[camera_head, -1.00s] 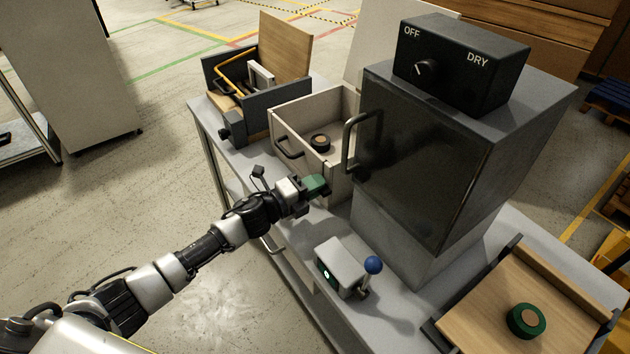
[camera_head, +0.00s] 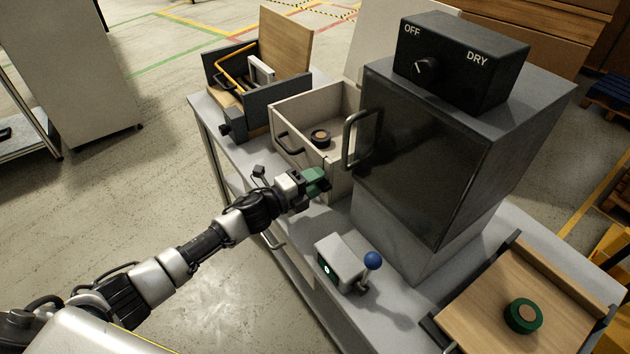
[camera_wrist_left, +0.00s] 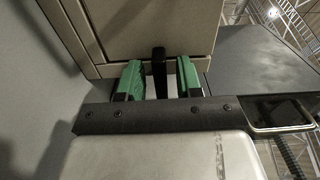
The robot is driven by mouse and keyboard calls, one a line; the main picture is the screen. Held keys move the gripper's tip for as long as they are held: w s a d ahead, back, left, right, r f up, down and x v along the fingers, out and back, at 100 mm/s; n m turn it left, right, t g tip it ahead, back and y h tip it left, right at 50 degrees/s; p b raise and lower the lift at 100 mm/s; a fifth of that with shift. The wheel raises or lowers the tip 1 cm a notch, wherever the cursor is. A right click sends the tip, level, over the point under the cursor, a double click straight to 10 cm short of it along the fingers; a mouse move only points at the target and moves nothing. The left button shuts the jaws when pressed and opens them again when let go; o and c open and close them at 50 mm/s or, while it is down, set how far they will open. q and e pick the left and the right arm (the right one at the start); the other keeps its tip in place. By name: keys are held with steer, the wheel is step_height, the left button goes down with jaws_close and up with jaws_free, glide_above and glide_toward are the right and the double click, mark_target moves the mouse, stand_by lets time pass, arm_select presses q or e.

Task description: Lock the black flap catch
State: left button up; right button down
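My left gripper (camera_head: 318,184) is at the lower front corner of the beige open-topped box (camera_head: 285,125). In the left wrist view its two green fingers (camera_wrist_left: 159,82) stand apart, one on each side of an upright black piece, seemingly the black flap catch (camera_wrist_left: 159,68). Thin gaps show between the piece and the fingers, so the gripper is open around it. The piece stands in front of the box's lower edge. In the head view I cannot make out the catch beside the gripper. My right gripper is not in view.
A dark cabinet (camera_head: 420,155) with a door handle stands just right of the gripper. A small box with a blue-knobbed lever (camera_head: 372,260) is in front. A wooden tray (camera_head: 480,300) holds a green-rimmed disc (camera_head: 524,316). A dark open box (camera_head: 275,105) stands behind.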

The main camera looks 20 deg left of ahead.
arm_select(q)
steer(key=b+v, duration=0.1)
steer(key=v, duration=0.9)
steer(key=shift+s+a, duration=0.25)
steer(key=shift+s, duration=0.05)
